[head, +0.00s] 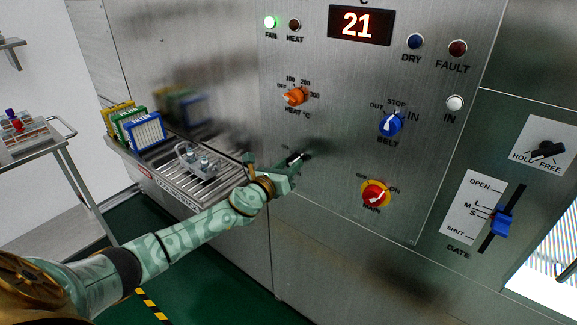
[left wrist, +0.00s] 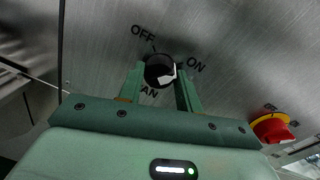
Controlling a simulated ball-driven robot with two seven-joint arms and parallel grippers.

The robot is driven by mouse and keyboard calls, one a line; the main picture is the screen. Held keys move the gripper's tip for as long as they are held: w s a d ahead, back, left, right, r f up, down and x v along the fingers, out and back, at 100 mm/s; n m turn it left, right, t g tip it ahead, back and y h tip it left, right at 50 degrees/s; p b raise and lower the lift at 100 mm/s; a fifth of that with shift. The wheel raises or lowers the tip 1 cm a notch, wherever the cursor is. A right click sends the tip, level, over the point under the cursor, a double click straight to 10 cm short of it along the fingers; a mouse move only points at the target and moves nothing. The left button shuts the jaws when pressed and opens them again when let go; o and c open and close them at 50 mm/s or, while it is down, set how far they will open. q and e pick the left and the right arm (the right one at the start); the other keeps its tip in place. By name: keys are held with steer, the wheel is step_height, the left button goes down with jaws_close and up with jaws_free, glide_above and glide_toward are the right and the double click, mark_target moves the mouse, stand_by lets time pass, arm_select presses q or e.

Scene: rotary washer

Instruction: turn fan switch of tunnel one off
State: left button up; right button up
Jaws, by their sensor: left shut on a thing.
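The fan switch is a black round knob (left wrist: 159,69) with a white patch on its lower right. OFF is printed at its upper left, ON at its right, and a partly covered label below it. I cannot tell clearly which mark it points to. My left gripper (left wrist: 160,84) has one finger on each side of the knob and is shut on it. In the head view my left gripper (head: 298,166) is at the steel panel (head: 340,130), and the knob is mostly hidden there. The green FAN lamp (head: 270,22) is lit. My right gripper is out of view.
Near the gripper are the orange heat knob (head: 295,96), blue belt knob (head: 391,123) and red main switch (head: 375,194), also in the wrist view (left wrist: 273,128). A roller conveyor (head: 200,175) with a rack is at the left. The display (head: 361,25) reads 21.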

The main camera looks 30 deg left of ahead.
arm_select(q)
steer(key=n+p, duration=0.1)
steer(key=n, duration=0.5)
steer(key=n+p, duration=0.1)
steer(key=n, duration=0.1)
steer(key=shift+a+r+g+h, duration=0.1)
steer(key=shift+g+h, duration=0.2)
steer(key=n+p, duration=0.2)
steer(key=n, duration=0.3)
steer(key=shift+a+p, duration=0.1)
steer(key=shift+p, duration=0.25)
steer(key=shift+n+h+p, duration=0.3)
steer(key=shift+n+p, duration=0.3)
steer(key=shift+n, duration=1.1)
steer(key=shift+f, duration=0.2)
steer(key=o, duration=1)
steer(key=shift+s, duration=0.15)
